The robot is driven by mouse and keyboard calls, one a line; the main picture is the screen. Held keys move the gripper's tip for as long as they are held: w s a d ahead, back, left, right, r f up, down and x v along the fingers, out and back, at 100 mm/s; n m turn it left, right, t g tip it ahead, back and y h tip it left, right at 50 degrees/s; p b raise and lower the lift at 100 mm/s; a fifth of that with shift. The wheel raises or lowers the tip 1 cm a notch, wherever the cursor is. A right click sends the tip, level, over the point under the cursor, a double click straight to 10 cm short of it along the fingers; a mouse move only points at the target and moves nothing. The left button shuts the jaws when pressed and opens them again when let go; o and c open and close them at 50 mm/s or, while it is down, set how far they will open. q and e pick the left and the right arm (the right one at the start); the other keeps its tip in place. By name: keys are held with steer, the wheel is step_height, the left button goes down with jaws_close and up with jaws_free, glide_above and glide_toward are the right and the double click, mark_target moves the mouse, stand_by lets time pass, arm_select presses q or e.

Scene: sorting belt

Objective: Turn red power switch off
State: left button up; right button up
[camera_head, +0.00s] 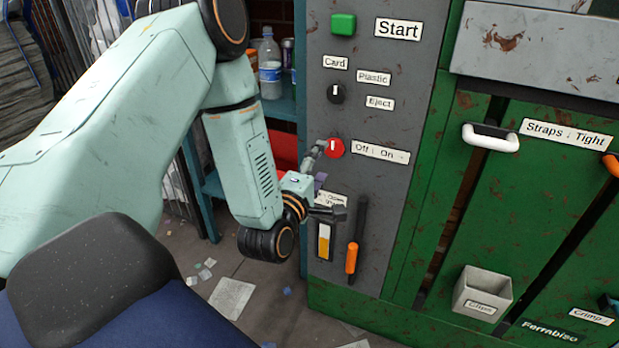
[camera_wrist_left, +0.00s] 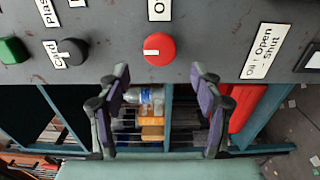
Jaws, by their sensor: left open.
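The red power switch (camera_head: 334,147) is a round red knob with a white mark, on a grey panel beside the "Off : On" label (camera_head: 380,152). In the left wrist view the red knob (camera_wrist_left: 158,48) sits just beyond and between the fingertips, its white mark pointing left. My left gripper (camera_head: 330,181) is open, with one finger close to the knob's left edge in the head view and the other lower down. In the wrist view the open gripper (camera_wrist_left: 160,73) has nothing between its fingers. I cannot tell whether a finger touches the knob. My right gripper is not in view.
Above the switch are a black selector knob (camera_head: 335,93) and a green Start button (camera_head: 343,25). Below are a yellow-marked slot (camera_head: 324,242) and an orange-and-black handle (camera_head: 352,257). Shelves with bottles (camera_head: 270,65) stand behind my arm. A green panel (camera_head: 480,220) is at right.

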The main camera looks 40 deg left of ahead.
arm_select(q)
steer(key=v, duration=0.6)
steer(key=shift+d, duration=0.1)
stand_by(0.4)
steer(key=s+d+f+m+g+h, duration=0.25)
steer(key=s+f+m+g, duration=0.25)
steer(key=f+m, duration=0.25)
steer(key=s+d+f+m+g+h, duration=0.1)
steer(key=s+d+f+m+g, duration=0.4)
steer(key=f, duration=0.4)
steer(key=s+d+f+m+g+p, duration=0.1)
steer(key=s+f+m+g, duration=0.2)
steer(key=s, duration=0.6)
steer(key=s+d+f+m+g+p, duration=0.1)
steer(key=s+d+f+m+g, duration=0.1)
steer(key=s, duration=0.7)
steer(key=f+m+g, duration=0.1)
steer(key=m+g, duration=0.1)
steer(key=m, duration=0.1)
steer(key=shift+f+g, duration=0.2)
steer(key=shift+g, duration=0.1)
steer(key=shift+d+h, duration=0.15)
steer(key=shift+h, duration=0.1)
